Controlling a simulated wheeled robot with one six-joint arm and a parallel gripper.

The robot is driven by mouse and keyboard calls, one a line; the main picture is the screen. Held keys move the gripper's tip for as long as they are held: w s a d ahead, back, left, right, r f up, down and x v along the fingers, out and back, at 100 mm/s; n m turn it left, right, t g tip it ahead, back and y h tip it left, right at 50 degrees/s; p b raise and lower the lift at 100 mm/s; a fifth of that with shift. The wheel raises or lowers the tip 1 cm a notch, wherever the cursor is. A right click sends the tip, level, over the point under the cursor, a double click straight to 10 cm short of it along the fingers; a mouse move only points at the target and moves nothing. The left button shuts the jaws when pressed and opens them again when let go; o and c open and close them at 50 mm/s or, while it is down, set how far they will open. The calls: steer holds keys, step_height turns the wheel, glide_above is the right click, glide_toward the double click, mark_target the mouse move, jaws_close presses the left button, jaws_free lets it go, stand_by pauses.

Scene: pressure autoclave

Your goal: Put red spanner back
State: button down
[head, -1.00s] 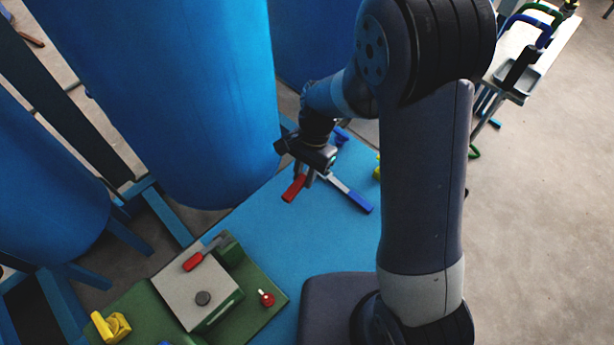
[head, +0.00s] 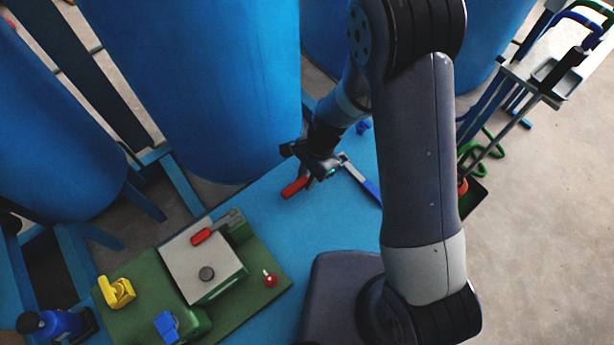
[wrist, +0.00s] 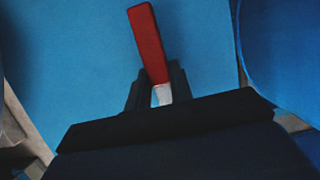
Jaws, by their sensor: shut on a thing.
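The red spanner (head: 295,187) has a red handle and lies within my gripper's jaws. In the wrist view its red handle (wrist: 147,42) points up and away, and a short pale metal part shows between the fingers. My gripper (wrist: 158,92) is shut on it there; in the head view my gripper (head: 312,172) is over the blue bench top. The spanner's far end is hidden by the gripper. I cannot tell whether the spanner touches the bench.
A blue-handled spanner (head: 361,180) lies just right of my gripper. A green board (head: 256,287) at lower left carries a grey block with another red-handled tool (head: 203,236), a red knob (head: 270,280) and a yellow part (head: 116,292). A large blue tank (head: 205,80) stands behind.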

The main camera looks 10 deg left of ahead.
steer(key=shift+f, duration=0.3)
steer(key=shift+f+b, duration=0.55)
steer(key=shift+f, duration=0.05)
steer(key=c, duration=1.3)
jaws_free()
steer(key=shift+o, duration=0.2)
steer(key=p+v, duration=0.1)
steer(key=v, duration=1.2)
steer(key=shift+s+r, duration=0.15)
steer(key=shift+s, duration=0.05)
steer(key=shift+a, duration=0.1)
